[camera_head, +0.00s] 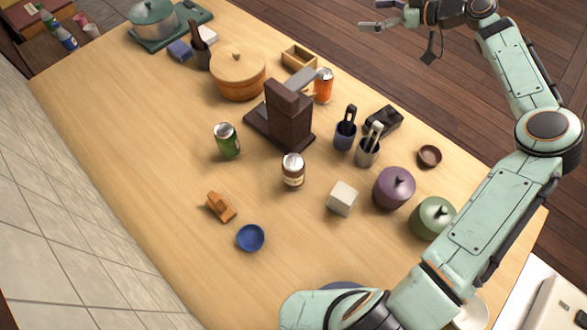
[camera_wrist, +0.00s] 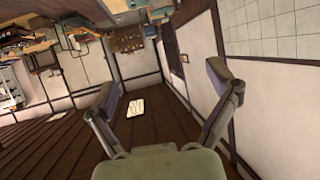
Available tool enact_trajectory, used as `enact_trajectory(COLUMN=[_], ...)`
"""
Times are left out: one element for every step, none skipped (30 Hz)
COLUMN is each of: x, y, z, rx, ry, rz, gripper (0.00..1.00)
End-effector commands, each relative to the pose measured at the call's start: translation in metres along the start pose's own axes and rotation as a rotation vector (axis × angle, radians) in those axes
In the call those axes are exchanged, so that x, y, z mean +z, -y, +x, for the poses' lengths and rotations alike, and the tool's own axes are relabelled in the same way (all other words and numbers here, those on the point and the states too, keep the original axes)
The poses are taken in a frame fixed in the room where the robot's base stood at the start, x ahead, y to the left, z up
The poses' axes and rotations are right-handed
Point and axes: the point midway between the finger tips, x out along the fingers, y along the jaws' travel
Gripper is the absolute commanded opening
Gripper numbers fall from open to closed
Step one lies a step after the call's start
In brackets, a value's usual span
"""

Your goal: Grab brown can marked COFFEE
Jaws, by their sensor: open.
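The brown can (camera_head: 293,171) with a pale label stands upright near the middle of the wooden table (camera_head: 130,140); its lettering is too small to read. A green can (camera_head: 227,141) stands to its upper left, and an orange can (camera_head: 323,85) stands farther back beside the dark wooden block. My gripper (camera_head: 385,15) is at the top of the head view, off the table's far side and well away from the brown can. In the wrist view my gripper (camera_wrist: 165,95) is open and empty, facing the room; no can shows there.
A dark wooden block stand (camera_head: 288,115) rises just behind the brown can. A whitish cube (camera_head: 342,198), purple pot (camera_head: 394,188) and green pot (camera_head: 433,218) stand to its right. A blue bowl (camera_head: 250,238) and orange wooden piece (camera_head: 221,207) lie to its lower left. The left table area is clear.

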Motion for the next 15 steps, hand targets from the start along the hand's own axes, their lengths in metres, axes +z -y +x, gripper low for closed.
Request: enact_trajectory(x=[-0.012, -0.013, -0.016, -0.017, -0.019, -0.021, -0.023, -0.023, -0.024, -0.025, -0.025, -0.025, -0.025, -0.024, -0.023], y=[0.01, 0.019, 0.029, 0.037, 0.046, 0.056, 0.065, 0.074, 0.086, 0.096, 0.105, 0.119, 0.129, 0.14, 0.155], z=[0.009, 0.02, 0.03, 0.038, 0.045, 0.054, 0.061, 0.067, 0.075, 0.08, 0.085, 0.091, 0.095, 0.098, 0.101], rx=[-0.023, -0.041, -0.059, -0.07, -0.08, -0.09, -0.096, -0.101, -0.105, -0.105, -0.103, -0.096, -0.087, -0.074, -0.05], ry=[0.032, 0.062, 0.099, 0.128, 0.156, 0.196, 0.227, 0.259, 0.303, 0.338, 0.374, 0.424, 0.462, 0.503, 0.557], rz=[0.008, 0.025, 0.044, 0.057, 0.07, 0.09, 0.104, 0.12, 0.139, 0.155, 0.17, 0.192, 0.209, 0.227, 0.251], gripper=[0.87, 0.87, 0.87, 0.87, 0.87, 0.87, 0.87, 0.87, 0.87, 0.87, 0.87, 0.87, 0.87, 0.87, 0.87])
